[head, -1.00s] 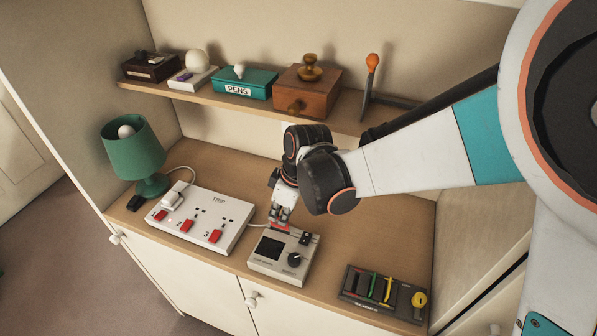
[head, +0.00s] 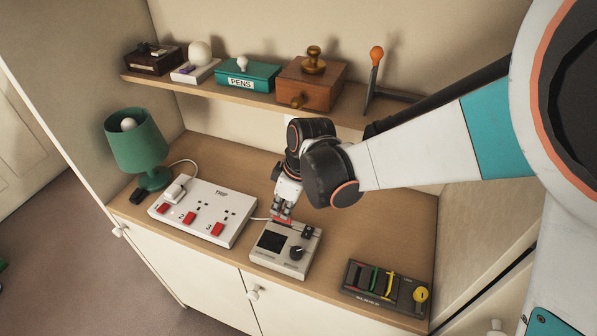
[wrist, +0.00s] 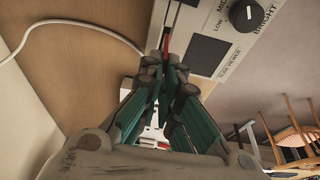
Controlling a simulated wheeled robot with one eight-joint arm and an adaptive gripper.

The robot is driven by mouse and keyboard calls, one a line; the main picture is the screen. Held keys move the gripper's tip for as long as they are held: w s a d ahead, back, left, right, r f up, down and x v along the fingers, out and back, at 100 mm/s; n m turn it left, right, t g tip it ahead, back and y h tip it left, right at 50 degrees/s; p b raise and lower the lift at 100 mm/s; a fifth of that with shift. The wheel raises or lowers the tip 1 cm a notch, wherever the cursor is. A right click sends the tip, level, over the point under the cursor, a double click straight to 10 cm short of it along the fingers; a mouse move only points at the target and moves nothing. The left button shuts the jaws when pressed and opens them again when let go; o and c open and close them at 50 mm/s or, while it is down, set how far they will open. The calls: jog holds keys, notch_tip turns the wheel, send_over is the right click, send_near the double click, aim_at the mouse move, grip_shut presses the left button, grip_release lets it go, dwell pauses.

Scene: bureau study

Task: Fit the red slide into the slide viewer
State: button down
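The slide viewer (head: 272,258) is a pale grey box with a dark screen and a black knob, near the front of the bureau top. It also shows in the wrist view (wrist: 222,32), with a dark slot along its edge. My gripper (head: 282,216) points down at the viewer's back left edge. In the wrist view my gripper (wrist: 168,66) has its fingertips closed together around the red slide (wrist: 165,42), seen as a thin red edge at the slot. The fingers hide most of the slide. I cannot tell how deep it sits.
A white power strip (head: 218,203) with red switches stands left of the viewer. A dark slide rack (head: 385,290) with green and yellow slides stands at right. A green lamp (head: 138,145) is at left. A shelf (head: 225,92) with boxes is above. A cable (wrist: 80,22) runs behind.

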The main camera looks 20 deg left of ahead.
aim_at(284, 222)
jog(key=shift+f+b, duration=1.55)
jog(key=shift+f, duration=0.3)
dwell(0.5)
jog(key=c, duration=1.7)
grip_release()
jog(key=shift+o, duration=0.2)
jog(key=shift+o, duration=0.9)
jog(key=shift+r+p, duration=2.35)
jog(key=shift+r, duration=1.2)
